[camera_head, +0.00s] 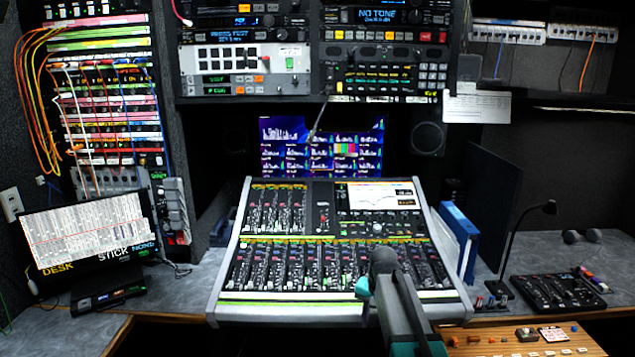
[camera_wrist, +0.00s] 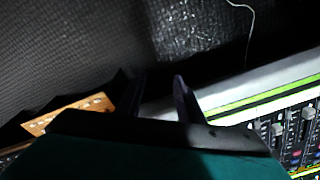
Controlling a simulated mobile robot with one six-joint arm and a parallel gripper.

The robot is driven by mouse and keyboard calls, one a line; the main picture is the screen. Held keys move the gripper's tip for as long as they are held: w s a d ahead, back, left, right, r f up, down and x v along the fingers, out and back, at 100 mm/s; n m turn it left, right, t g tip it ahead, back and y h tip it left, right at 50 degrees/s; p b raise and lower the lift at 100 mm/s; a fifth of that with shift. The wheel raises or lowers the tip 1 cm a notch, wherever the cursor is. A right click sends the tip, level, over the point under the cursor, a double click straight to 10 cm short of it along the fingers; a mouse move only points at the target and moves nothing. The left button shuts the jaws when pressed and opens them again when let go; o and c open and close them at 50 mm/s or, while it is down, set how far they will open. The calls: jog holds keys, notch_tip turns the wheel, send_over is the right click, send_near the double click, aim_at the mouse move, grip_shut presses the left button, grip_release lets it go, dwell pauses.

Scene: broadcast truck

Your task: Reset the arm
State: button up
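My arm reaches up from the bottom of the head view, in front of the mixing console (camera_head: 330,295). In that view, a small teal part of my wrist end shows over the console's lower right, and the fingers are hard to make out. In the wrist view, my gripper (camera_wrist: 158,88) has its two dark fingers spread apart, with nothing seen between them. The console's pale front edge with a green stripe (camera_wrist: 270,97) lies to the right of the fingers. Its faders show at the lower right.
A monitor (camera_head: 88,232) stands left. Blue binders (camera_head: 458,238) stand just right of the console. A small control panel with a gooseneck lamp (camera_head: 556,290) is at right. A wooden panel with small items (camera_head: 500,342) is at lower right. Patch cables hang at upper left.

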jog(key=s+f+n+g, duration=0.1)
jog(key=s+f+g, duration=0.1)
jog(key=s+f, duration=0.95)
jog(key=s+f+g, duration=0.2)
jog(key=s+f, duration=0.7)
jog(key=f, duration=0.5)
jog(key=s+f+n+g, duration=0.1)
jog(key=s+f, duration=0.4)
jog(key=s, duration=0.7)
jog(key=s+f+n+g, duration=0.2)
jog(key=s+f+n, duration=0.2)
jog(key=s, duration=0.9)
jog(key=shift+s+f, duration=0.15)
jog(key=shift+f, duration=0.95)
